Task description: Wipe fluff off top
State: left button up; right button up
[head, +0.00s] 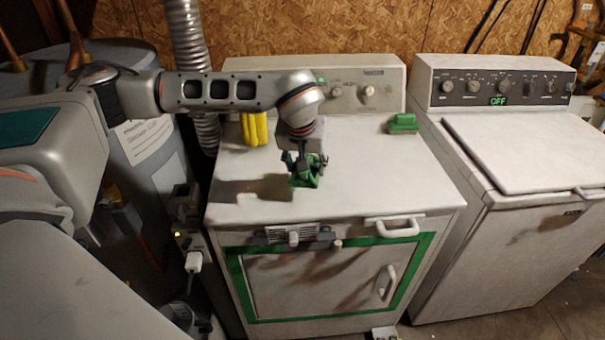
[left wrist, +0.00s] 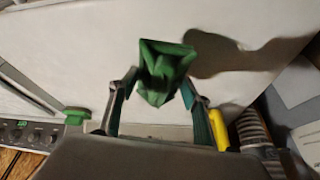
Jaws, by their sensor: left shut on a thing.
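The white dryer top (head: 345,205) is broad and flat; I cannot make out any fluff on it. My left gripper (head: 302,164) is over the left middle of the top, pointing down. It is shut on a folded green cloth-like thing (head: 305,180). In the left wrist view this green thing (left wrist: 163,72) sits between the two fingers, above the white surface, with a dark shadow beside it. I cannot tell whether it touches the top. My right gripper is not in view.
A second green item (head: 403,123) lies at the back right of the top. A yellow item (head: 255,129) stands at the back left. The control panel (head: 350,90) rises behind. A washer (head: 520,150) stands to the right. The top's right and front are clear.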

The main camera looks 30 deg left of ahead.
pick_arm(q)
jog(key=shift+r, duration=1)
